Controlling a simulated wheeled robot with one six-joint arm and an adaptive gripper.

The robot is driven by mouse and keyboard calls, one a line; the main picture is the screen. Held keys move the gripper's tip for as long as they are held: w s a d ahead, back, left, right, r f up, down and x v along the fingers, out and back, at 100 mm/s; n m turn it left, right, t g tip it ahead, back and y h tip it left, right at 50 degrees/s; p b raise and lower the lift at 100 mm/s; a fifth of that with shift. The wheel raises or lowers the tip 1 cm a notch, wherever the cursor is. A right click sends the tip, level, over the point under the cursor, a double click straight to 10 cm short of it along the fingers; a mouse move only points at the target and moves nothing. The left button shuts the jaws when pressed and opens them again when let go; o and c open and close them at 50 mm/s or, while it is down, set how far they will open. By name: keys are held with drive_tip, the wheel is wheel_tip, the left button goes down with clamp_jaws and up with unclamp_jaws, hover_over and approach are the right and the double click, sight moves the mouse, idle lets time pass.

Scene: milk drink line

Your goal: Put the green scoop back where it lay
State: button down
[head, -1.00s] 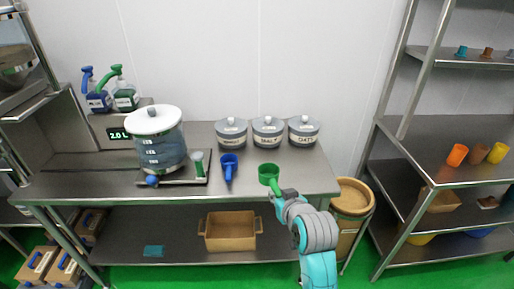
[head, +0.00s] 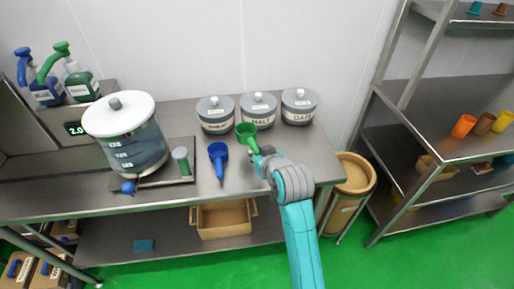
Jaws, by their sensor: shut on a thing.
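The green scoop (head: 246,131) is in the jaws of my gripper (head: 260,155), held by its handle. Its cup points away from me, in front of the lidded canisters, and seems to be above the steel table; the exact height is hard to tell. My gripper is shut on the handle, and its fingers are small and partly hidden by my wrist. A blue scoop (head: 218,156) lies on the steel table (head: 290,168) to the left of the green scoop, handle toward the front.
Three grey lidded canisters (head: 258,110) stand along the table's back. Bare tabletop shows right of my arm. A tan bin (head: 353,178) stands beyond the table's right end.

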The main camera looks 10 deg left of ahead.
drive_tip(key=shift+f, duration=3.35)
drive_tip(key=c, duration=0.9)
unclamp_jaws()
drive_tip(key=shift+o, duration=0.2)
drive_tip(key=o, duration=0.5)
drive_tip(key=shift+o, duration=0.2)
drive_tip(key=shift+r, duration=0.2)
drive_tip(key=shift+r, duration=0.45)
